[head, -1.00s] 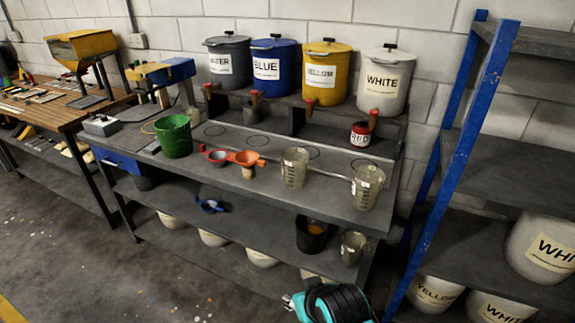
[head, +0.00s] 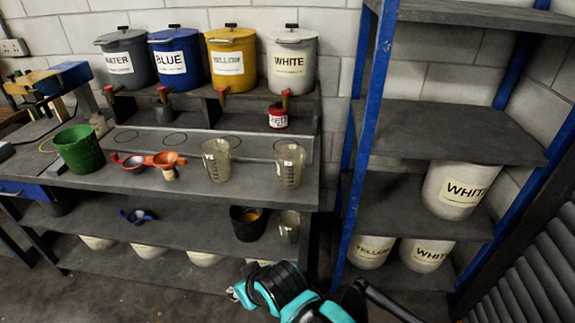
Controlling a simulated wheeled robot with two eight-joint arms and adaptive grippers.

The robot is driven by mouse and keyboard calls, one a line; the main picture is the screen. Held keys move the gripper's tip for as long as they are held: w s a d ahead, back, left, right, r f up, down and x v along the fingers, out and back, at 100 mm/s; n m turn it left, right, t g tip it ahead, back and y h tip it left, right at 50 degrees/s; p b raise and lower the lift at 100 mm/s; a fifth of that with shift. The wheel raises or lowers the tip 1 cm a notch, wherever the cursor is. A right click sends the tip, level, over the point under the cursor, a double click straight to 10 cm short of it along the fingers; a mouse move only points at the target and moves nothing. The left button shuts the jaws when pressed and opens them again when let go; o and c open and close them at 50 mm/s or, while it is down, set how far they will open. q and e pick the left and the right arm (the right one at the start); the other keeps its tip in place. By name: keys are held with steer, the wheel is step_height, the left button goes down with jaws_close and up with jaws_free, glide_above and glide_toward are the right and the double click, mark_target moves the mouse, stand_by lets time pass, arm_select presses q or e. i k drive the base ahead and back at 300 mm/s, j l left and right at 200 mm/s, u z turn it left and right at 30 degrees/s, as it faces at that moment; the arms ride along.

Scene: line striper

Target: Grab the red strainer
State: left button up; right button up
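A small strainer with a red rim and handle and a grey bowl (head: 132,162) lies on the bench top, right of the green bucket (head: 79,150). An orange funnel-like piece (head: 167,159) sits close against its right side, over a small tan object. My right arm, teal and black, shows at the bottom centre, low in front of the bench and well away from the strainer. Small pale parts at its left end may be my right gripper (head: 233,293), but its fingers cannot be made out. My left gripper is out of view.
Two clear measuring cups (head: 217,160) (head: 290,164) stand on the bench right of the strainer. Labelled paint buckets (head: 231,60) with taps line the raised shelf behind. A blue-framed rack (head: 371,120) stands to the right. The lower shelf holds a blue strainer-like item (head: 138,216) and a black bucket (head: 247,224).

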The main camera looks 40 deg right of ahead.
mark_target(135, 164)
steer(key=i, duration=0.55)
steer(key=i+j+z, duration=0.1)
steer(key=i+z, duration=0.25)
steer(key=i+j+z, duration=0.15)
steer(key=z, duration=0.2)
steer(key=i+j+z, duration=0.35)
steer(key=z, duration=0.3)
steer(key=k+l, duration=0.05)
